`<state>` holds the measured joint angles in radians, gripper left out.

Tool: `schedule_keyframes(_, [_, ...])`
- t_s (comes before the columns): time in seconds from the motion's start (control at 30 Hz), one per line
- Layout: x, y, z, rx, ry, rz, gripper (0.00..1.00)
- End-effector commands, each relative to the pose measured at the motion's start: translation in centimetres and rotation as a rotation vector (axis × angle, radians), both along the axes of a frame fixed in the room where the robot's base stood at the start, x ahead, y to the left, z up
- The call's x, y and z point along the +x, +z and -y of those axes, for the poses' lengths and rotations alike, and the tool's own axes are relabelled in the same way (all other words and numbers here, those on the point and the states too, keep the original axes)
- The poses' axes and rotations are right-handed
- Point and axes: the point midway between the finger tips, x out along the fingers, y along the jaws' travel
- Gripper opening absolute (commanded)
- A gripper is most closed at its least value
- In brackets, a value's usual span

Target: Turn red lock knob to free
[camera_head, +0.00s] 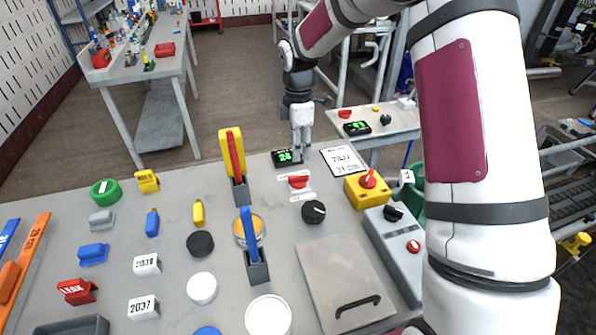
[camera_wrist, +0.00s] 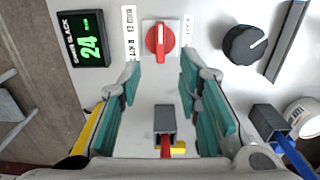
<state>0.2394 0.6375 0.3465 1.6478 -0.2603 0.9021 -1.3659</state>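The red lock knob (camera_head: 298,181) sits on a small white plate on the grey table, below my gripper in the head view. In the wrist view the red knob (camera_wrist: 160,43) is near the top middle, its grip bar running up and down the picture, with a white label strip on each side. The label words are too small to read surely. My gripper (camera_head: 301,155) is above the table, just behind the knob. In the wrist view my gripper (camera_wrist: 160,82) has its teal-padded fingers spread apart with nothing between them. The fingertips are short of the knob and apart from it.
A black display (camera_wrist: 84,38) reading 24 is left of the knob, and a black dial (camera_wrist: 244,44) is right. Upright red (camera_head: 236,155) and blue (camera_head: 248,236) levers stand nearby. A yellow box with a red knob (camera_head: 369,178) is to the right.

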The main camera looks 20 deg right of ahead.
Motion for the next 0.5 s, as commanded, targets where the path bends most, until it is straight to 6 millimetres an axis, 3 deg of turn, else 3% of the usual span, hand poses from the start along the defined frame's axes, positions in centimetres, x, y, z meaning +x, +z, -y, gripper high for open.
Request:
schedule_keyframes(0.3, [-0.1, -6.2, -0.1, 0.001, -0.001, -0.004, 0.32])
schedule_keyframes(0.5, [-0.1, -8.5, 0.0, 0.000, -0.001, -0.002, 0.32])
